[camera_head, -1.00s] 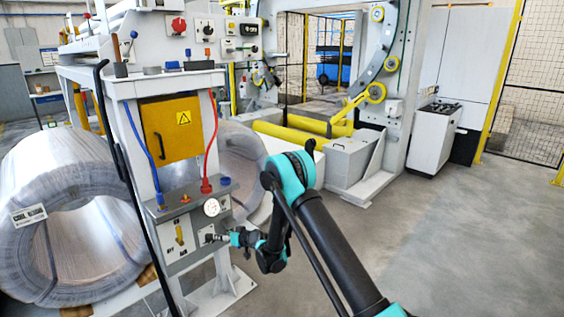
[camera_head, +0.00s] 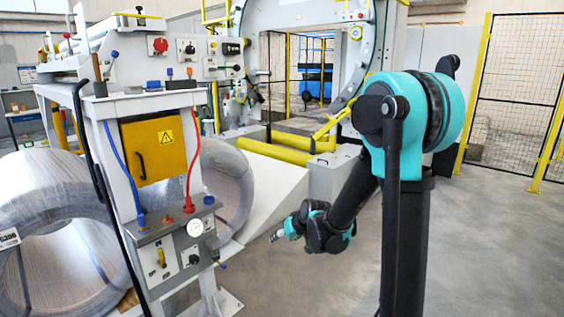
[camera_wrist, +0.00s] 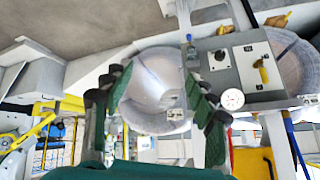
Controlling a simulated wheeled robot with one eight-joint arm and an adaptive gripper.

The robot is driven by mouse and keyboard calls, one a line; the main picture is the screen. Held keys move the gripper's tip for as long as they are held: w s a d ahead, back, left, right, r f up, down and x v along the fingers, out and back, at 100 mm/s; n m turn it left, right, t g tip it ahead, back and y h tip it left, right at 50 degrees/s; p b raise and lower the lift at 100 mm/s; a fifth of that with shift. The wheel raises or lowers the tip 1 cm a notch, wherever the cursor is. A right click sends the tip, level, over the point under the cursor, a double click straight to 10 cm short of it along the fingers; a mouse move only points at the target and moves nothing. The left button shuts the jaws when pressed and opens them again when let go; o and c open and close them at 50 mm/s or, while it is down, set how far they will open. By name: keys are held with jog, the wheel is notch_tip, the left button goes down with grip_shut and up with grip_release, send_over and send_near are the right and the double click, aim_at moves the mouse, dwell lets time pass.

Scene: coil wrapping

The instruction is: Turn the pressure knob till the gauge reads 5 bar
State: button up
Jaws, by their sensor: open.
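The pressure gauge (camera_head: 195,228) is a small white dial on the front of the grey control box (camera_head: 150,240). Its needle is too small to read, also in the wrist view (camera_wrist: 232,99). A small black knob (camera_head: 194,259) sits on a light plate below the gauge; it also shows in the wrist view (camera_wrist: 220,55), where the box appears upside down. My gripper (camera_head: 277,236) is in free air to the right of the box, apart from the knob. In the wrist view my gripper (camera_wrist: 157,75) has its two dark green fingers spread, with nothing held between them.
A yellow lever (camera_head: 161,257) is beside the knob. A yellow cabinet (camera_head: 158,148) with blue and red hoses stands above the box. Large wrapped coils (camera_head: 50,215) lie behind it. The floor at right (camera_head: 480,250) is clear.

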jog(key=s+d+f+m+g+h, duration=0.1)
jog(key=s+d+m+h, duration=0.1)
jog(key=s+d, duration=0.7)
jog(key=s+d+f+m+g+h, duration=0.1)
jog(key=s+d+h, duration=0.1)
jog(key=s+d, duration=0.7)
jog(key=s, duration=0.7)
jog(key=shift+d+m+h, duration=0.2)
jog(key=shift+m+h, duration=0.1)
jog(key=shift+m, duration=0.1)
jog(key=shift+w, duration=0.1)
jog(key=shift+c, duration=0.6)
